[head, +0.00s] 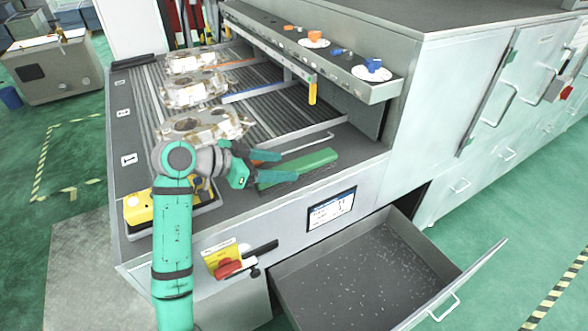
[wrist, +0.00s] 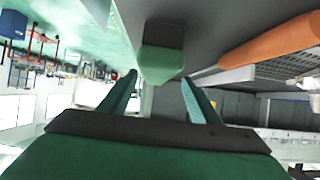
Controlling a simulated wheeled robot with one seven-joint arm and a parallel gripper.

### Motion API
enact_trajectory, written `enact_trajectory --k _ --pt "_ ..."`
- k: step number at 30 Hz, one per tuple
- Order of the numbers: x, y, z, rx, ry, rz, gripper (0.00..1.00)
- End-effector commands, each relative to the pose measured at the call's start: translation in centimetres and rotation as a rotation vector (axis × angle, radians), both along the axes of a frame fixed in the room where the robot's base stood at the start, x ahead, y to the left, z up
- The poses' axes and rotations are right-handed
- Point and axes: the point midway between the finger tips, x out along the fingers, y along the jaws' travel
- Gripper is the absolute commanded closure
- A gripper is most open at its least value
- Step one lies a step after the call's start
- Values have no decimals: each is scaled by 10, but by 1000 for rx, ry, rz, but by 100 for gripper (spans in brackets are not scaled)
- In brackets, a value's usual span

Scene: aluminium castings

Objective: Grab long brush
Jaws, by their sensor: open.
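A long green bar-shaped object (head: 318,159), which looks like the long brush, lies on the grey front ledge of the machine. Its bristles cannot be made out. My gripper (head: 289,167) is open and low over the ledge, its teal fingers reaching right at the brush's left part. In the wrist view, the blunt green end of the brush (wrist: 161,58) shows between and just beyond the open fingertips (wrist: 160,79). I cannot tell whether a finger touches it. The fingers hide some of the brush's left part in the head view.
An orange handle (head: 264,155) lies close behind my upper finger; it looms at right in the wrist view (wrist: 270,45). Castings (head: 203,128) lie on the slatted bed behind. A yellow control box (head: 138,211) stands left. An open drawer (head: 365,275) juts out below the ledge.

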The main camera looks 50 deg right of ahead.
Motion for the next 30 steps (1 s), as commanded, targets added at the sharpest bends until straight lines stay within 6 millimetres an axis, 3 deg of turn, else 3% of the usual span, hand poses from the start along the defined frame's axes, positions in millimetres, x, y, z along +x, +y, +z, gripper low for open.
enact_trajectory --k 15,22,28,30 --pt "-15 -41 -23 0 1 7 43" --pt "-16 -44 -24 0 0 4 43" --pt "-17 -44 -24 0 0 4 90" --pt "-17 -44 -23 0 0 4 90"
